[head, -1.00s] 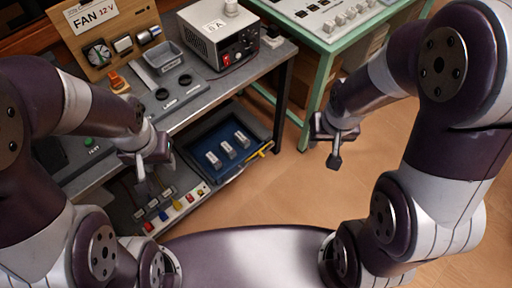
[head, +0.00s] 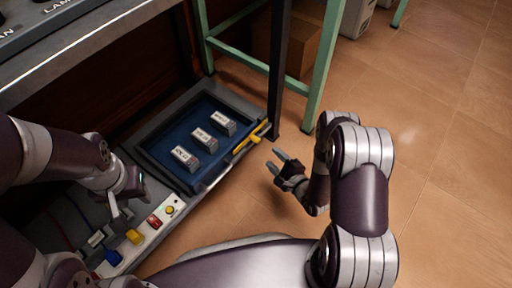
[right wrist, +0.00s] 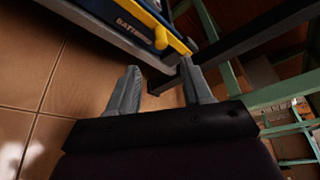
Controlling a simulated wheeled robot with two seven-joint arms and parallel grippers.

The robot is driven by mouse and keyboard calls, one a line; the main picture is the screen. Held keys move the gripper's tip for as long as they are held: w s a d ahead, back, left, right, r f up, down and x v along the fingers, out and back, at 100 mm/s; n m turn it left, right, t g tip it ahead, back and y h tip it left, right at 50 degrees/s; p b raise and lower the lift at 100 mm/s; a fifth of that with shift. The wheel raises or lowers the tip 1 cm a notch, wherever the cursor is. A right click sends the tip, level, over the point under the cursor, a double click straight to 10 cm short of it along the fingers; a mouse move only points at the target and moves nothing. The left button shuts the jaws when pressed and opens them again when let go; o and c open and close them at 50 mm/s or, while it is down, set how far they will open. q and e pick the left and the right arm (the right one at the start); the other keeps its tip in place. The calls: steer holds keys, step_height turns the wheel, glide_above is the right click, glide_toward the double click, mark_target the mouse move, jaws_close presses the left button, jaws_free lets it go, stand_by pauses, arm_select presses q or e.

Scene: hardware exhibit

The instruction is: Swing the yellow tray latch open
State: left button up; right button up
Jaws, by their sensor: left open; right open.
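The yellow tray latch (head: 250,139) is on the front right edge of the dark tray (head: 150,151), on the low shelf. In the right wrist view the latch (right wrist: 172,40) shows at the top, beyond the fingertips, beside a blue front with partly readable lettering. My right gripper (head: 279,165) is open and empty, over the floor just in front of the latch and apart from it. In the right wrist view its two fingers (right wrist: 160,80) are spread with nothing between them. My left gripper (head: 122,208) is open at the left, above the low shelf, partly hidden by its own arm.
Three labelled pale blocks (head: 205,140) lie in the tray's blue bed. A dark table leg (head: 279,70) stands just behind the latch, with a green frame (head: 325,75) beyond.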

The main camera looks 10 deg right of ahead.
mark_target(259, 142)
steer(key=b+x, duration=0.5)
steer(key=x, duration=0.6)
steer(key=shift+b, duration=0.35)
steer(key=shift+r, duration=0.15)
jaws_close()
